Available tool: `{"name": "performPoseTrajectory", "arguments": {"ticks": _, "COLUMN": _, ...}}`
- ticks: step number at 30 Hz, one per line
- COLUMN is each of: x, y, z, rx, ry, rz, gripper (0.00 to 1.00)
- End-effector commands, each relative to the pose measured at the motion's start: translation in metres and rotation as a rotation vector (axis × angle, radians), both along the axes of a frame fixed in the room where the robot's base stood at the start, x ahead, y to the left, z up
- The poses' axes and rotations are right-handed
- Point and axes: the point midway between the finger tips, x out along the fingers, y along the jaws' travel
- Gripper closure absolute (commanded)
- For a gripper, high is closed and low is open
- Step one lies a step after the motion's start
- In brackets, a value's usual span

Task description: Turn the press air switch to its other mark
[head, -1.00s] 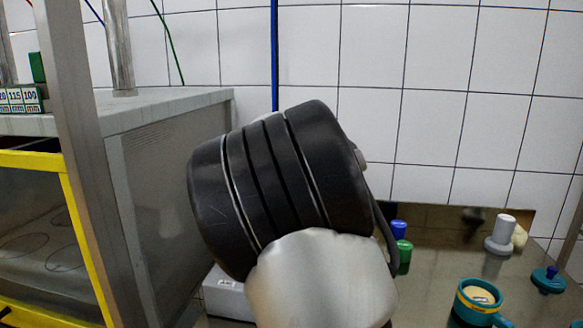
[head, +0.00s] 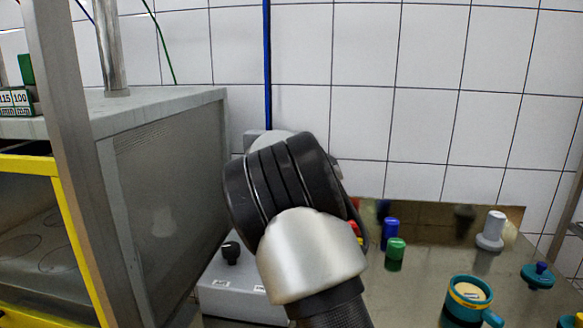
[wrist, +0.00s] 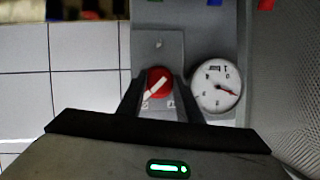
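The press air switch (wrist: 165,74) is a round red knob with a white pointer bar on a grey plate, seen in the wrist view. The bar slants, its lower end toward the left of two small marks below the knob. My gripper (wrist: 160,84) has its dark fingers on either side of the knob, spread apart. Whether they touch it I cannot tell. A white pressure gauge (wrist: 216,88) with a red needle sits just right of the right finger. In the head view my arm hides the switch and gripper.
In the head view, a grey box (head: 240,304) with a black knob (head: 231,253) stands left of my arm, beside a grey cabinet (head: 170,180).

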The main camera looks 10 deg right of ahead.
Motion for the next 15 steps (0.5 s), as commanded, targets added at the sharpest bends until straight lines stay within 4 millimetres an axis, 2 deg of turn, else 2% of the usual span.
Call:
{"name": "performPoseTrajectory", "arguments": {"ticks": 1, "x": 0.0, "y": 0.0004, "z": 0.0002, "rx": 0.0, "ry": 0.0, "rz": 0.001, "gripper": 0.83}}
{"name": "performPoseTrajectory", "arguments": {"ticks": 3, "x": 0.0, "y": 0.0005, "z": 0.0002, "rx": 0.0, "ry": 0.0, "rz": 0.001, "gripper": 0.9}}
{"name": "performPoseTrajectory", "arguments": {"ticks": 15, "x": 0.0004, "y": 0.0025, "z": -0.0014, "rx": -0.085, "ry": 0.025, "rz": 0.003, "gripper": 0.9}}
